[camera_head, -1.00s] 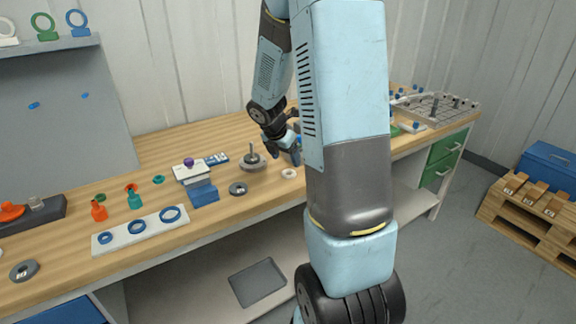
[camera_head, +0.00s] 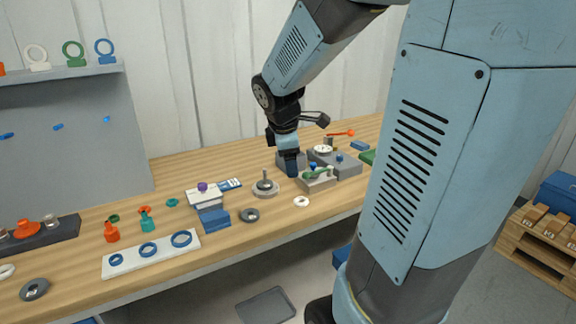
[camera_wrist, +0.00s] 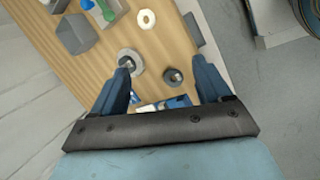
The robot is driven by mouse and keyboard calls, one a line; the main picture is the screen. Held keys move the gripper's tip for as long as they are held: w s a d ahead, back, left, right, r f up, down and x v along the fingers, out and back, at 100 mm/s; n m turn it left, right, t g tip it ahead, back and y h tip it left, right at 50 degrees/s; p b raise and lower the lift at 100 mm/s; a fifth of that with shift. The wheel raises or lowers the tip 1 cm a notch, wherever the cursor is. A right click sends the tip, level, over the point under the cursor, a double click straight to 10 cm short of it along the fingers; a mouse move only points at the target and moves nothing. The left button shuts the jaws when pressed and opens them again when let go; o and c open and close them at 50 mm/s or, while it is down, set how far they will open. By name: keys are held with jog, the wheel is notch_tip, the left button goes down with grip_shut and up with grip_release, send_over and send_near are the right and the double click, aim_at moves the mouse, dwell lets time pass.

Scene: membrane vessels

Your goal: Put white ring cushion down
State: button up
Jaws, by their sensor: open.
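A small white ring (camera_head: 301,201) lies flat on the wooden bench near its front edge. It also shows at the top of the wrist view (camera_wrist: 147,18). My gripper (camera_head: 289,168) hangs above the bench, behind and slightly left of the ring. In the wrist view my gripper (camera_wrist: 163,62) has its fingers wide apart, with nothing held between them. The white ring lies beyond the fingertips, apart from them. Another white ring (camera_head: 6,271) lies at the bench's far left. I cannot tell from its look which one is the cushion.
A grey disc with a post (camera_head: 265,187) and a dark ring (camera_head: 249,215) are left of the white ring. A grey block with a green-handled part (camera_head: 318,181) is behind it. A white plate with blue rings (camera_head: 151,254) lies left. Bare wood surrounds the white ring.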

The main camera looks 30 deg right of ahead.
jog(key=s+a+r+m+t+y, duration=0.1)
jog(key=s+a+r+m, duration=0.2)
jog(key=s+m, duration=0.3)
jog(key=s+a+r+m+t+y, duration=0.1)
jog(key=s+a+r+m+y, duration=0.1)
jog(key=s+a+r+m, duration=0.2)
jog(key=s+a+m, duration=0.1)
jog(key=s+m, duration=0.2)
jog(key=s, duration=0.2)
jog(key=shift+s+a+m, duration=0.3)
jog(key=shift+s+a, duration=0.1)
jog(key=shift+r, duration=0.1)
